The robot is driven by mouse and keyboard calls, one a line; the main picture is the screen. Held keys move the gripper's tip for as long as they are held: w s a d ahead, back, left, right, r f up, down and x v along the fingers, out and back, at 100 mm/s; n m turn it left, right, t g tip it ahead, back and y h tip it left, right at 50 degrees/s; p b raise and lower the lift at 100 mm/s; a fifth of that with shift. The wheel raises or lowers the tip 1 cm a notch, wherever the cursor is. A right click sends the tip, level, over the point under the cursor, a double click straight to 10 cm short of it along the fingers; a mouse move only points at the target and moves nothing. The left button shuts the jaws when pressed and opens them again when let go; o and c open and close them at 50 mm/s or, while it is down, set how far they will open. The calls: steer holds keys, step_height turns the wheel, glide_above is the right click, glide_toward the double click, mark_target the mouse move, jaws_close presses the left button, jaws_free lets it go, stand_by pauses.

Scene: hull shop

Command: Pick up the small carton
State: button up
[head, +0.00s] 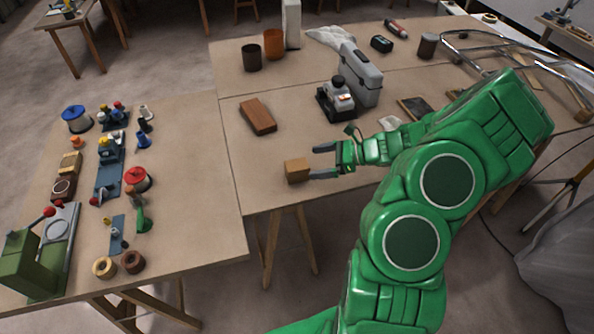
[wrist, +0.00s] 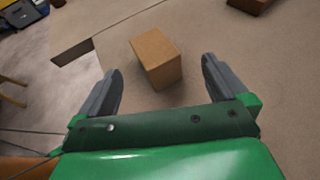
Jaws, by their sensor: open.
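The small carton (head: 297,171) is a plain brown cardboard box standing near the front edge of the right table. My gripper (head: 316,162) is open just to the right of it, with its fingers pointing left towards it. In the wrist view the carton (wrist: 156,58) sits ahead of the fingertips, roughly centred between the two grey fingers. My gripper (wrist: 160,80) is empty in that view, and the carton appears apart from both fingers.
A reddish-brown brick-like block (head: 258,116) lies behind the carton. A dark machine (head: 337,98) and a grey case (head: 360,75) stand farther back. The left table (head: 190,200) holds several tools and spools. Table space around the carton is clear.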

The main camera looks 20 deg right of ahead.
mark_target(302, 165)
steer(key=x, duration=0.5)
steer(key=shift+s+a+r, duration=0.25)
steer(key=shift+s+r, duration=0.1)
steer(key=shift+s, duration=0.05)
steer(key=shift+w+a+f, duration=0.15)
steer(key=shift+w+a, duration=0.05)
steer(key=shift+a, duration=0.15)
steer(key=c, duration=1.4)
